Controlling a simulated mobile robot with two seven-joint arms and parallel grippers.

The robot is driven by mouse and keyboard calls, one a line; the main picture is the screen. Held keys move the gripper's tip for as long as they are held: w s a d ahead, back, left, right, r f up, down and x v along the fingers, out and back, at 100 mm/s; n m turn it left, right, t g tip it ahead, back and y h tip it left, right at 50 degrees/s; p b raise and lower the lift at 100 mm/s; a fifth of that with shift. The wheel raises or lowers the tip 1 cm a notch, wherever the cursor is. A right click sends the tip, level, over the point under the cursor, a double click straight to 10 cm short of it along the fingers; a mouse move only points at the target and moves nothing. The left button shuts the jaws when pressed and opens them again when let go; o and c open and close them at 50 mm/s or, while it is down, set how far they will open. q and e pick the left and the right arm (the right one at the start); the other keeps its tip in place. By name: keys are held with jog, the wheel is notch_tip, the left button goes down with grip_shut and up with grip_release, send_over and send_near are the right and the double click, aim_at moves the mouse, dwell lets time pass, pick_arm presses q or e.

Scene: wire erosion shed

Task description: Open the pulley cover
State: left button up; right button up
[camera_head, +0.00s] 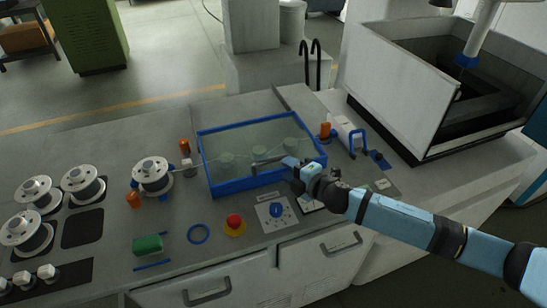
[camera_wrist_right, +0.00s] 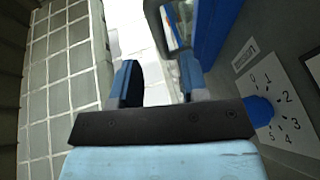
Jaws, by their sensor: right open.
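The pulley cover (camera_head: 240,133) is a clear panel in a blue frame on the bench top. It looks closed, with blurred round shapes under it. A grey bar handle (camera_head: 267,161) sits at its front edge. My right gripper (camera_head: 290,163) is open and empty, at the front edge close to the handle's right end. In the right wrist view, the open fingers (camera_wrist_right: 158,80) point toward the handle (camera_wrist_right: 157,28), which lies just ahead of them beside the blue frame (camera_wrist_right: 215,30). I cannot tell whether they touch it. My left gripper is not in view.
A dial panel with a blue knob (camera_head: 276,210) and a red button (camera_head: 234,222) lie in front of the cover. Wire spools (camera_head: 152,174) stand to the left. An orange post (camera_head: 325,130) and a white open tank (camera_head: 405,85) are on the right.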

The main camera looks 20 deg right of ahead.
aim_at(275, 161)
jog(key=x, duration=0.7)
jog(key=shift+p, duration=0.35)
grip_shut()
